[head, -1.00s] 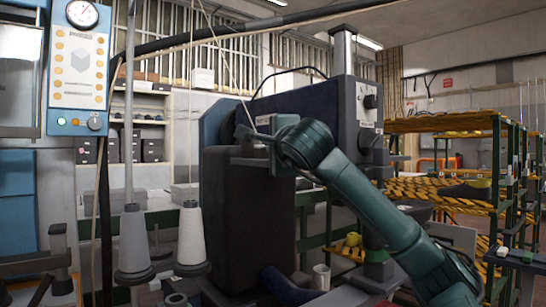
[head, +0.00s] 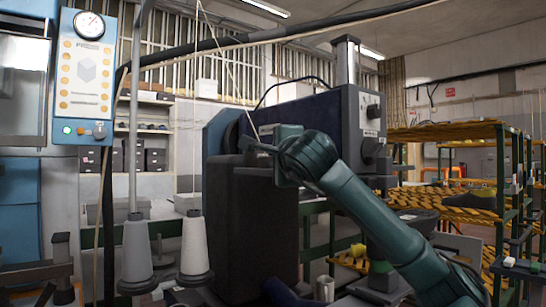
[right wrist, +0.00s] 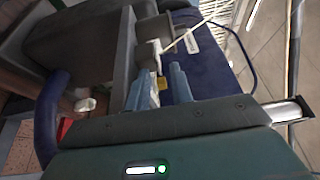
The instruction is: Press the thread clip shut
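My right arm reaches from the lower right to the dark sewing machine (head: 268,225) in the head view. My right gripper (head: 258,145) is at the top of its near end, where a thin pale thread (head: 236,85) comes down. In the right wrist view, the light blue fingers of my right gripper (right wrist: 162,70) are apart. Dark round parts (right wrist: 152,40) and the thread (right wrist: 187,37) lie just beyond the fingertips. My left gripper is not in view.
A grey thread cone (head: 136,255) and a white one (head: 194,248) stand left of the machine. A control panel (head: 86,80) with a gauge is at the upper left. Green racks with yellow-black shelves (head: 455,132) stand at the right.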

